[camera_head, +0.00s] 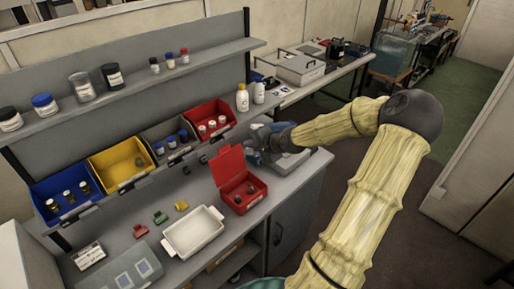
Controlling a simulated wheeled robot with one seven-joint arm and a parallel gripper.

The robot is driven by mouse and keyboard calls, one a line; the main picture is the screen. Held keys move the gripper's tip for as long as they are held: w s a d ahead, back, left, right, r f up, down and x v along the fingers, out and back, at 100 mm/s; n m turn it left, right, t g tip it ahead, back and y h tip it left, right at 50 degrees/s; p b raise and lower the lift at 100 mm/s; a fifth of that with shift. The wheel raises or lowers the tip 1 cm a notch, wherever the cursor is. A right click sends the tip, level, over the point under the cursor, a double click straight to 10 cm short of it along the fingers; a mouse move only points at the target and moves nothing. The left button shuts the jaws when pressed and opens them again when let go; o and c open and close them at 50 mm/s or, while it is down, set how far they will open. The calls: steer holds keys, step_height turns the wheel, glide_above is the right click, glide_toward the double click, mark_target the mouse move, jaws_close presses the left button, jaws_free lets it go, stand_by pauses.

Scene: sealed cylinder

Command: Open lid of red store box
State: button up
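The red store box (240,205) sits on the grey bench, right of the white tray. Its red lid (229,165) stands raised at the back left of the box, so the inside shows. Small dark round objects lie in the box. My gripper (252,157) is just right of the lid's upper edge, behind the box. It is small and dark here, and I cannot tell whether its fingers are apart or whether they touch the lid.
A white tray (222,211) and small red, green and yellow pieces lie left of the box. Blue, yellow, grey and red bins (126,185) line the bench back under a shelf (130,86) of jars. A grey device (289,166) stands behind my wrist.

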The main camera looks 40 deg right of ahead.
steer(key=v, duration=0.2)
steer(key=shift+s+r, duration=0.2)
steer(key=shift+s, duration=0.05)
steer(key=shift+c, duration=0.5)
steer(key=c, duration=0.3)
steer(key=a+f+n+g, duration=0.1)
steer(key=a, duration=0.1)
steer(key=a+f+n, duration=0.1)
steer(key=a, duration=0.1)
steer(key=a+f+n+g, duration=0.1)
steer(key=a+f, duration=0.1)
steer(key=a, duration=0.1)
steer(key=shift+s+g+b, duration=0.3)
steer(key=shift+s, duration=0.1)
jaws_close()
steer(key=s+a+r+n+g+h+b, duration=0.1)
steer(key=s+a+n+g, duration=0.4)
steer(key=s+a+n, duration=0.8)
steer(key=s+a+r+b, duration=0.1)
steer(key=s+a, duration=0.2)
steer(key=a, duration=0.1)
steer(key=shift+a+h, duration=0.3)
steer(key=shift+a, duration=0.05)
